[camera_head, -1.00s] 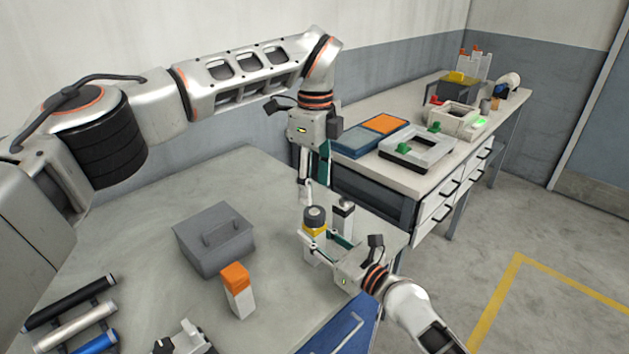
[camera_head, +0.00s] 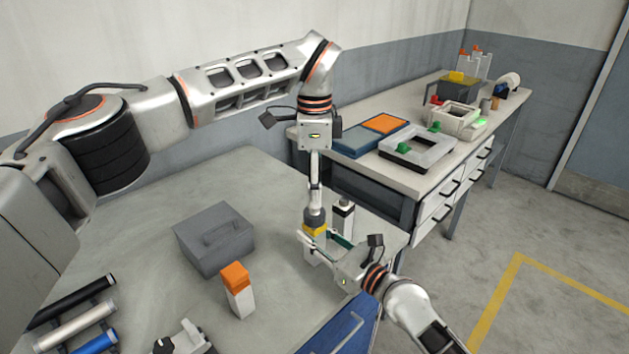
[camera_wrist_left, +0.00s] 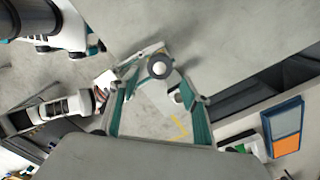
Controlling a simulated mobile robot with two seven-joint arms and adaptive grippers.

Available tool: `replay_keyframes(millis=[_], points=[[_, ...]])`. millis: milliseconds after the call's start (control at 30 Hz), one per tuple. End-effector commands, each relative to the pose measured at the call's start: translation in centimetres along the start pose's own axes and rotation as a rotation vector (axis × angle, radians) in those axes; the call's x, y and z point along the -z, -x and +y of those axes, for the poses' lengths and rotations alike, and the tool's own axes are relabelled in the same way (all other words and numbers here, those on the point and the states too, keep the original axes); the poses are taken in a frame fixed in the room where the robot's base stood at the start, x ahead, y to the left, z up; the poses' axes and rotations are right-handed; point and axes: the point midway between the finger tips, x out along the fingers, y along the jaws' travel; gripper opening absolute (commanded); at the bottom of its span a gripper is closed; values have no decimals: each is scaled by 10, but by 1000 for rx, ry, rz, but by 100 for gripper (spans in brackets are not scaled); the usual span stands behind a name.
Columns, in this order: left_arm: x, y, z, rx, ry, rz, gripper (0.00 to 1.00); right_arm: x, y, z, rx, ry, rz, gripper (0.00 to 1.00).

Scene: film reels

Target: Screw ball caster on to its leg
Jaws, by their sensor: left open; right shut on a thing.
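The ball caster (camera_head: 315,217) is a dark grey round piece standing upright on top of a white leg with a yellow collar (camera_head: 313,231). In the left wrist view the caster (camera_wrist_left: 160,66) is a dark disc with a lighter centre. My left gripper (camera_head: 315,206) points straight down over it from above, open, its fingers on either side of the caster in the wrist view. Whether they touch it cannot be told. My right gripper (camera_head: 322,241) comes from the lower right and is shut on the leg. Its fingers partly hide the leg.
A white post with a black top (camera_head: 343,213) stands close behind the right gripper. A grey lidded box (camera_head: 212,245) and a white block with an orange top (camera_head: 237,288) stand left on the table. Several rods (camera_head: 75,325) lie front left. A side bench (camera_head: 410,175) holds other parts.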

Motion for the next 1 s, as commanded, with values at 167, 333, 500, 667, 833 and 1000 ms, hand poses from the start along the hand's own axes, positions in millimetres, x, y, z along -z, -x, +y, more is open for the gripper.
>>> replay_keyframes(millis=[167,333,500,667,833,1000], points=[[0,-28,1,-5,-1,1,47,0,0,0,0,0,0,0],[0,-51,1,-4,-2,1,47,0,0,0,0,0,0,0],[0,-65,1,-3,0,1,47,0,0,0,0,0,0,0],[0,-69,1,-2,0,1,47,0,0,0,0,0,0,0],[0,-69,1,-2,0,1,47,0,0,0,0,0,0,0],[0,-69,1,-2,0,1,13,0,0,0,0,0,0,0]])
